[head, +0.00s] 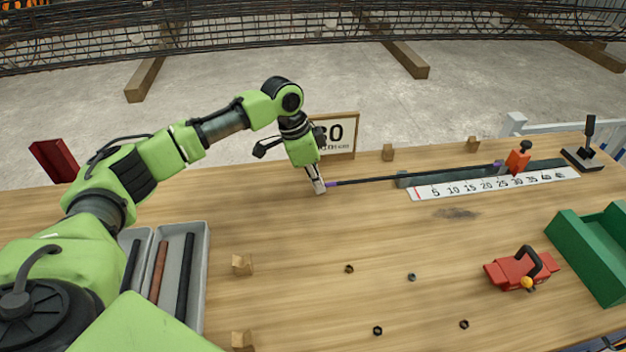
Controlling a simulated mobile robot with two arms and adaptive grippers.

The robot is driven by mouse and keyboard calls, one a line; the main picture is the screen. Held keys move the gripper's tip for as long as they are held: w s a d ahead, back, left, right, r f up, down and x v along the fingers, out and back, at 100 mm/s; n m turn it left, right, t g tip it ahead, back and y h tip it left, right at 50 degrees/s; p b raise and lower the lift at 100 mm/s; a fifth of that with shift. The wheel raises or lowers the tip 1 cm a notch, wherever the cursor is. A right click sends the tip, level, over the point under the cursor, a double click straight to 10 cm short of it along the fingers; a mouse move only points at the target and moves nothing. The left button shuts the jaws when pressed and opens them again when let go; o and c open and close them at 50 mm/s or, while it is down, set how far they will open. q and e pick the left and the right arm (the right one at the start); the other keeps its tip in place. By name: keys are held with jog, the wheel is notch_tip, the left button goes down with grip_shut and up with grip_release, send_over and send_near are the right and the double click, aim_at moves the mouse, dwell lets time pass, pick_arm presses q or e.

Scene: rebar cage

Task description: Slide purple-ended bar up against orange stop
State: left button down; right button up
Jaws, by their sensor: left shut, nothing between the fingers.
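A thin dark bar (420,177) with purple ends lies along the back of the wooden table, over a grey rail. Its left purple end (331,184) sticks out past the rail. Its right purple end (497,164) is close to the orange stop (517,161); I cannot tell whether they touch. The stop has a black knob and stands on the rail near the 30 mark. My left gripper (319,187) is shut and empty, fingers pointing down, right beside the bar's left end. Contact there is unclear. My right gripper is not in view.
A white ruler (490,184) runs in front of the rail. A sign (337,133) reading 80 or 30 stands behind my gripper, partly hidden. A grey tray (197,290) holds several bars. A red clamp-like tool (520,271), green bin (590,255) and several nuts lie nearer the front.

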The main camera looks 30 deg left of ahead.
aim_at(333, 183)
pick_arm(q)
jog(key=d, duration=0.1)
jog(key=w+p, duration=0.1)
jog(key=d+p, duration=0.1)
jog(key=shift+w+d+r, duration=0.25)
jog(key=shift+w+d, duration=0.05)
jog(key=shift+w, duration=0.1)
jog(key=shift+w+d+f+p, duration=0.1)
jog(key=shift+d+f+p, duration=0.1)
jog(key=shift+p, duration=0.1)
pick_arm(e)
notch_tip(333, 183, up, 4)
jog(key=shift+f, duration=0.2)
pick_arm(q)
jog(key=shift+r, duration=0.1)
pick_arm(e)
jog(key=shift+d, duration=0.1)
pick_arm(q)
jog(key=v, duration=1.1)
jog(key=shift+a+r, duration=0.25)
jog(key=shift+r, duration=0.1)
